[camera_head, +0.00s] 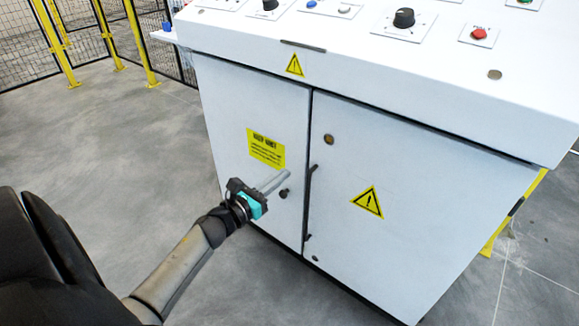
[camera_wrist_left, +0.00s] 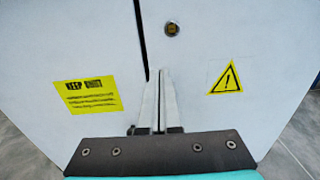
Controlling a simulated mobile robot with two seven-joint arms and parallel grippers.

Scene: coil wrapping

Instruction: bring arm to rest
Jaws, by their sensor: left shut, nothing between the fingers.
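My left gripper (camera_head: 273,181) is shut and empty in front of the white control cabinet, with its fingers pointing toward the cabinet doors. The left wrist view shows the two fingers (camera_wrist_left: 159,103) pressed together, over the lower end of the visible door seam. My left arm comes in from the lower left in the head view. Whether the fingertips touch the door, I cannot tell. My right gripper is not in view.
The white cabinet (camera_head: 400,240) fills the middle and right, with knobs and buttons (camera_head: 404,18) on its sloped top. A yellow-posted mesh fence (camera_head: 140,45) stands at the back left. Grey floor (camera_head: 130,140) is clear left of the cabinet.

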